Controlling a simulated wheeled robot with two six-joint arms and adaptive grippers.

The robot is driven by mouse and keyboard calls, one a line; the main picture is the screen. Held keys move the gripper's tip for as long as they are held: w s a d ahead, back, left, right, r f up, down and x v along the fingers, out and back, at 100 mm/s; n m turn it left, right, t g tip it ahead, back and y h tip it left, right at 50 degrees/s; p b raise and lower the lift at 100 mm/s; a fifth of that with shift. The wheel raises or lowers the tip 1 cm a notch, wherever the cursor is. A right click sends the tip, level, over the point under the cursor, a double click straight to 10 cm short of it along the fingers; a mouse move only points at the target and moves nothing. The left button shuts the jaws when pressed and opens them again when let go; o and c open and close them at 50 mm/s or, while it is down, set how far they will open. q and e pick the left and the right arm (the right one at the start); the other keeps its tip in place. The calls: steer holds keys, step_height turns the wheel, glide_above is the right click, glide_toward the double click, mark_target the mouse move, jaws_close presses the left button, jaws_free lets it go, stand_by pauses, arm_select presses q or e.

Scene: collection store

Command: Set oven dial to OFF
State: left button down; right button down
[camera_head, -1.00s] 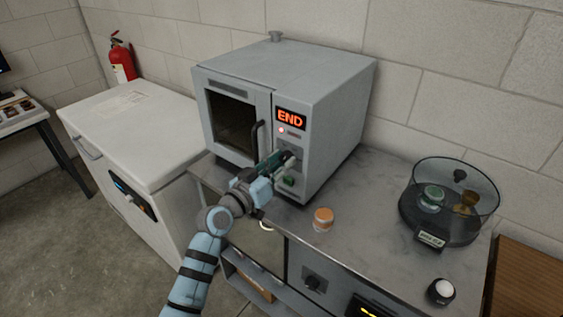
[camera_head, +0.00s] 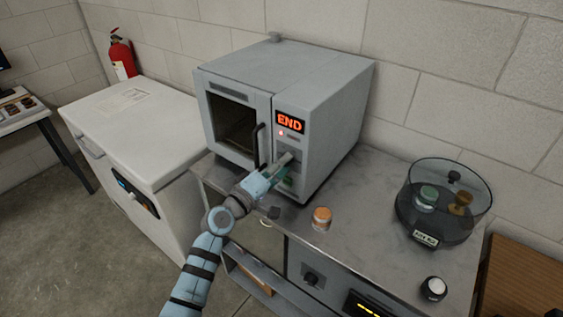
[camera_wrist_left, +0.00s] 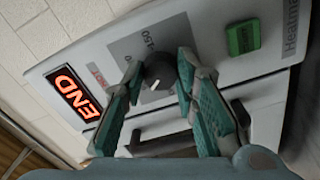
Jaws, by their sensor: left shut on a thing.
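The grey oven (camera_head: 330,115) stands on the bench with its door shut, and its red display (camera_head: 289,121) reads END. My left gripper (camera_head: 280,168) is at the oven's front panel below the display. In the left wrist view, my left gripper (camera_wrist_left: 160,75) has its two green fingers closed around the dark round dial (camera_wrist_left: 158,72). A pale pointer mark shows on the dial; markings including 150 are on the grey plate (camera_wrist_left: 128,45) behind it. Much of the dial scale is hidden by the fingers. My right gripper is not in view.
A green button (camera_wrist_left: 243,37) is beside the dial on the panel. An orange-lidded jar (camera_head: 321,218) and a round clear-walled container (camera_head: 444,205) stand on the bench (camera_head: 365,200). A white cabinet (camera_head: 140,130) is left of the oven.

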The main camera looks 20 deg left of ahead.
arm_select(q)
steer(key=n+p, duration=0.3)
steer(key=n, duration=0.7)
stand_by(0.5)
steer(key=c, duration=1.3)
jaws_free()
steer(key=v, duration=1.2)
steer(key=shift+s, duration=0.1)
